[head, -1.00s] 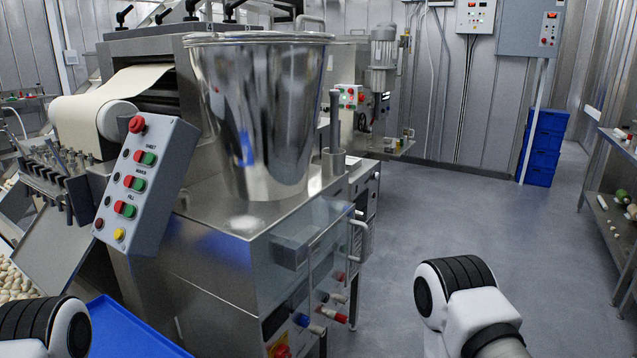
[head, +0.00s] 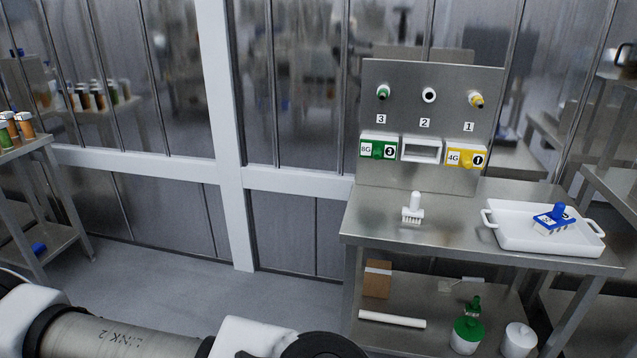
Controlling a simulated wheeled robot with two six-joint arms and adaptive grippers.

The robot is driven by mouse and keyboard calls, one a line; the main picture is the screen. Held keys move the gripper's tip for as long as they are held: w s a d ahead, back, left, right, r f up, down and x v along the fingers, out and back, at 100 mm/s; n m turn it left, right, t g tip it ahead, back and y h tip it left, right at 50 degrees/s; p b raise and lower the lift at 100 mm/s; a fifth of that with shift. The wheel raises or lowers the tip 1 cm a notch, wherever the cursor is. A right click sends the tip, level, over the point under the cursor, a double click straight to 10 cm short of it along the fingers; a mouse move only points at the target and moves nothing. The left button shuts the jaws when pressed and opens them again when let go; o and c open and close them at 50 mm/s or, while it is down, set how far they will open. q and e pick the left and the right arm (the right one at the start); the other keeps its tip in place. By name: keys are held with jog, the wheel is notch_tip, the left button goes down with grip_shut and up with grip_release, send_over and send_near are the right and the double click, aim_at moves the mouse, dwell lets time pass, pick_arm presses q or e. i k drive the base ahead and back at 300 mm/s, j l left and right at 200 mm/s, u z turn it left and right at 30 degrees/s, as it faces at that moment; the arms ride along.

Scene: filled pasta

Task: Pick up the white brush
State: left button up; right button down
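The white brush (head: 413,208) stands on the steel table (head: 380,228) in the head view, left of the middle of the tabletop. Its handle points up and its bristles face down on the surface. Neither of my grippers is in view. Only links of my own arm show along the bottom edge, well short of the table and apart from the brush.
A white tray (head: 505,240) holding a blue brush-like tool (head: 555,218) stands to the right. A steel panel (head: 400,80) behind carries numbered holders. The lower shelf holds green and white containers. A glazed wall is behind; the floor (head: 200,280) at left is clear.

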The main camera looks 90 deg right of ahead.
aim_at(413, 214)
jog(key=k+j+z, duration=0.1)
jog(key=z, duration=3.2)
jog(key=u, duration=3.85)
jog(key=z, duration=3.85)
